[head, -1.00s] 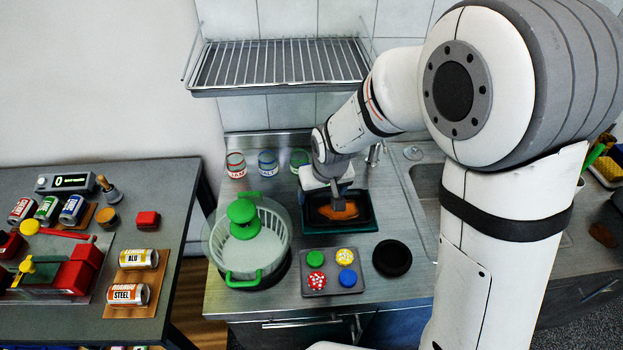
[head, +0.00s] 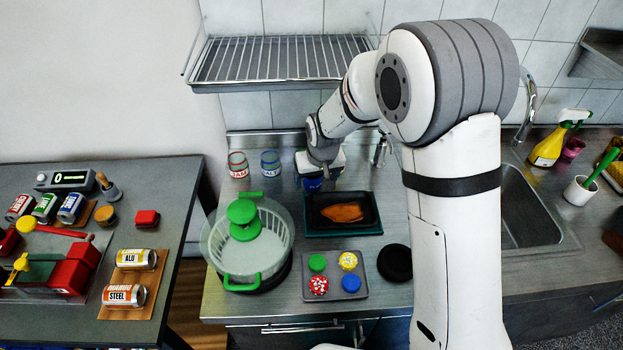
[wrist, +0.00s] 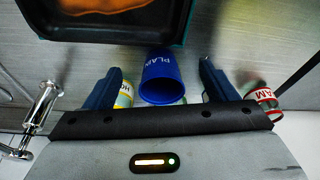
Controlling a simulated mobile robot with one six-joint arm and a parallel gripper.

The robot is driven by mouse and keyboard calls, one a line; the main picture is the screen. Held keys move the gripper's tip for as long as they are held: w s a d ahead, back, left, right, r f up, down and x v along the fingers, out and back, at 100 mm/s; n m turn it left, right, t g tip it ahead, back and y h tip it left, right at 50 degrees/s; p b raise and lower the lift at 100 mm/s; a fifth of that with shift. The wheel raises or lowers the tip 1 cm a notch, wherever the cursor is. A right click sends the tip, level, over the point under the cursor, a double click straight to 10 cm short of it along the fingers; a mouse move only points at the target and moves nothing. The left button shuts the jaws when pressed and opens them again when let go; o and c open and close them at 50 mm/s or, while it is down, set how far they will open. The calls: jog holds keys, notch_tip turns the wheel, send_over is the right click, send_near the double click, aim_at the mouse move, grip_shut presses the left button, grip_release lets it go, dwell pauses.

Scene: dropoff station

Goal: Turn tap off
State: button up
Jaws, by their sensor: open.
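A chrome tap (head: 528,95) with a curved spout stands behind the sink (head: 530,210) at the right, partly hidden by my arm. A smaller chrome fitting (head: 381,150) stands at the back of the counter, right of my gripper; a chrome fitting also shows at the left of the wrist view (wrist: 42,108). My gripper (wrist: 160,68) is open and points down at the back of the counter. A blue cup (wrist: 163,82) marked PLAIN shows between its fingers with gaps on both sides; in the head view the gripper mostly covers it. I cannot tell whether water runs.
A dark tray (head: 314,228) with a brown piece (head: 342,212) lies in front of my gripper. Two glasses, red-marked (head: 238,165) and blue-marked (head: 270,164), stand to its left. A wire rack (head: 280,62) hangs above. A spray bottle (head: 550,145) stands right of the sink.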

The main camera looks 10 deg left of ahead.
aim_at(310, 186)
jog(key=shift+w+a+r+p, duration=0.1)
jog(key=shift+w+a+p, duration=0.3)
jog(key=shift+w, duration=0.5)
jog(key=shift+w+a+p, duration=0.2)
jog(key=shift+w+a, duration=0.25)
jog(key=shift+w, duration=0.4)
jog(key=shift+p+x, duration=0.55)
jog(key=shift+x, duration=2.05)
jog(key=shift+c, duration=0.2)
jog(key=c, duration=1.1)
jog(key=shift+o, duration=0.2)
